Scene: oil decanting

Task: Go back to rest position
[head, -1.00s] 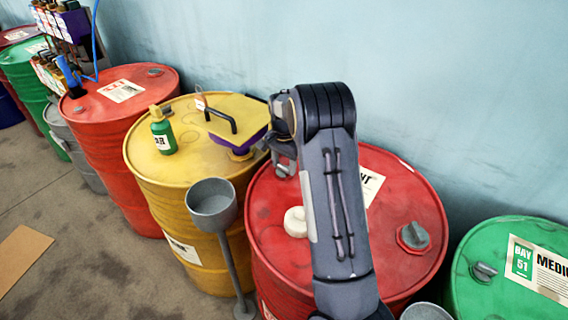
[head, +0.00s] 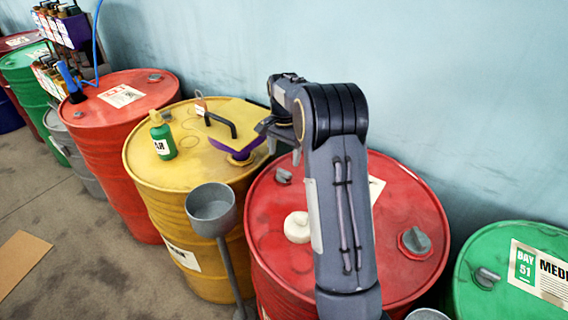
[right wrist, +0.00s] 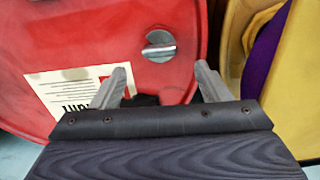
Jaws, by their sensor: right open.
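My right gripper (head: 280,136) is in the head view, above the gap between the yellow drum (head: 160,215) and the red drum (head: 270,235). In the right wrist view its two fingers (right wrist: 162,86) are spread apart with nothing between them. Below them are the red drum's top (right wrist: 110,40) with a white label (right wrist: 80,90) and a grey cap (right wrist: 159,46). The yellow drum's edge (right wrist: 300,110) is at the right there. My right arm hides part of the red drum in the head view. My left gripper is out of view.
A white round object (head: 297,227) sits on the red drum. A green drum (head: 500,285) is at right.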

